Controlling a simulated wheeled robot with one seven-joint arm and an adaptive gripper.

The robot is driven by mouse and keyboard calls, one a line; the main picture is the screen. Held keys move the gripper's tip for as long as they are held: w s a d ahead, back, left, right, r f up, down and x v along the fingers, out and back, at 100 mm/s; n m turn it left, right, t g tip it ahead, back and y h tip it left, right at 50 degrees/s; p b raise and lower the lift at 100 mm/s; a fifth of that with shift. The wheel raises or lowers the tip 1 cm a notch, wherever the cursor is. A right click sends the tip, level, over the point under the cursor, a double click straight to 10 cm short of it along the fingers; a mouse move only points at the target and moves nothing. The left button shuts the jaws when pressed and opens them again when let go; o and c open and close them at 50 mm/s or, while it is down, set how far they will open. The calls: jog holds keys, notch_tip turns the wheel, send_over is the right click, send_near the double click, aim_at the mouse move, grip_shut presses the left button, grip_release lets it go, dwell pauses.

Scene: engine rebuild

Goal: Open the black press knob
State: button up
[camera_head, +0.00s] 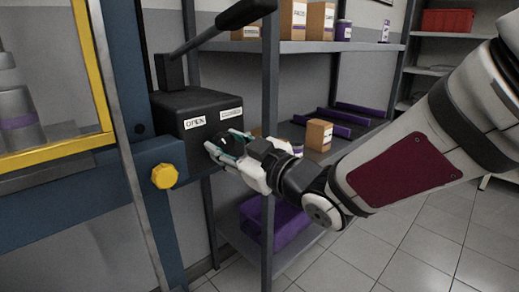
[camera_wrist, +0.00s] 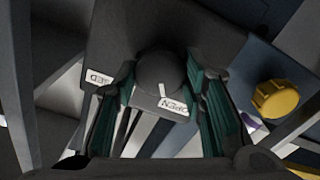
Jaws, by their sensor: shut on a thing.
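The black press knob (camera_wrist: 160,70) is a round dark knob on the face of a black control box (camera_head: 180,108). The box carries an OPEN label (camera_head: 195,123) and a second label (camera_head: 231,113), read as CLOSED from its visible letters in the wrist view. My gripper (camera_head: 224,146) reaches the knob from the right in the head view. In the wrist view its two green-padded fingers (camera_wrist: 164,92) stand on either side of the knob, shut on it. A white mark shows on the knob. In the head view the fingers hide most of the knob.
A black lever (camera_head: 222,27) rises from the box top. A yellow knob (camera_head: 164,176) sits on the blue press frame (camera_head: 160,220), left of my gripper. A shelf post (camera_head: 270,80) stands close behind my gripper. Shelves hold small boxes (camera_head: 319,135) and a purple bin (camera_head: 285,220).

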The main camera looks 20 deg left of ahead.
dwell(0.3)
jog(key=o, duration=1.2)
jog(key=shift+c, duration=0.2)
jog(key=v, duration=1.2)
